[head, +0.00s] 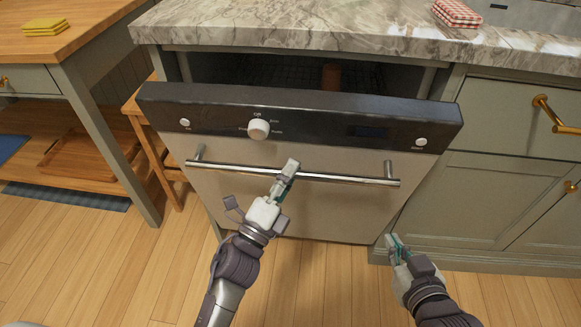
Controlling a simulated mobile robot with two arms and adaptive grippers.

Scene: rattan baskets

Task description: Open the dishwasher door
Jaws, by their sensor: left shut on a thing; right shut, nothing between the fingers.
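The dishwasher door (320,212) is ajar. It has a black control panel (330,118) with a white knob on top, and it tilts out from under the counter, leaving a dark gap above it. My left gripper (288,170) is shut on the door's silver handle bar (340,178), near its middle. My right gripper (392,242) is shut and empty, low beside the door's lower right corner. Inside the gap a brown cylindrical item (331,77) shows in part; the rest of the interior is dark or hidden.
A marble counter (330,28) runs above the dishwasher. Grey cabinets with gold handles (555,118) stand to the right. A wooden table (60,45) and a stool (150,140) stand to the left. The wooden floor (110,265) in front is clear.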

